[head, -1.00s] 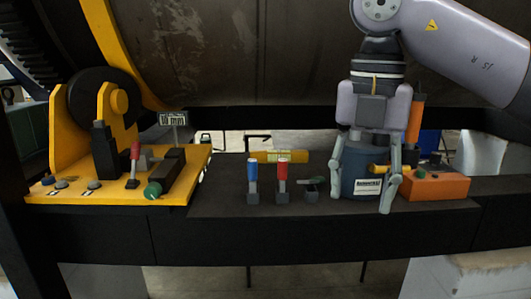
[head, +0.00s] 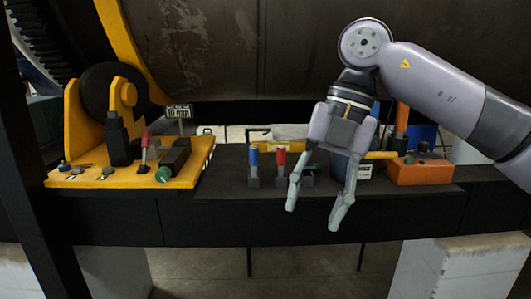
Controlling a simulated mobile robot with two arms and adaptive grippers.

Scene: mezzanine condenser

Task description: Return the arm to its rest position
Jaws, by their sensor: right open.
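My right arm comes in from the right in the head view. Its right gripper (head: 313,212) hangs down in front of the dark bench, tilted, with its fingertips toward the front edge. The two fingers are apart and nothing is between them. The gripper hides part of a dark blue labelled container (head: 365,171) and part of a small green-topped lever behind it. My left gripper does not show.
A blue-handled lever (head: 254,164) and a red-handled lever (head: 280,164) stand left of the gripper. An orange box (head: 424,173) sits at right. A yellow machine base (head: 190,180) with a red lever is at left. A large drum (head: 230,50) fills the back.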

